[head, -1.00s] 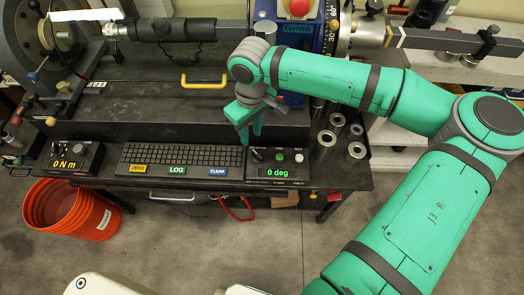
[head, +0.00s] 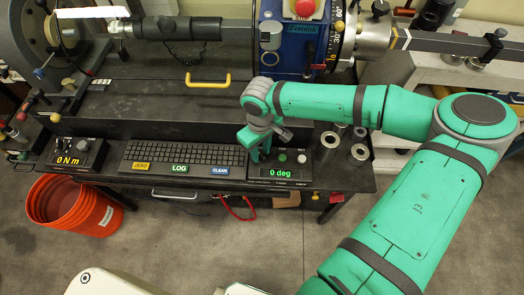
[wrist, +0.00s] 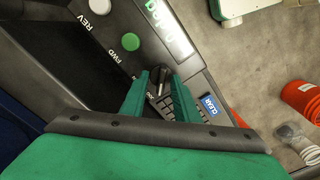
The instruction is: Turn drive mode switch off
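The drive control panel (head: 302,176) with the green "0 deg" display stands at the right end of the bench front. Its small black switch knob (wrist: 159,80) shows in the wrist view between the tips of my two green fingers. My gripper (wrist: 160,78) is open, with one finger on each side of the knob; I cannot tell whether they touch it. In the head view my gripper (head: 258,150) points down over the left part of this panel and hides the knob there. The knob's exact setting is hard to read.
A green button (wrist: 131,41) and a white button (wrist: 100,6) sit beside the knob. The keyboard (head: 185,155) and the CLEAR key (head: 220,171) lie just left of the panel. Several metal sockets (head: 329,141) stand to its right. A yellow handle (head: 208,80) is behind.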

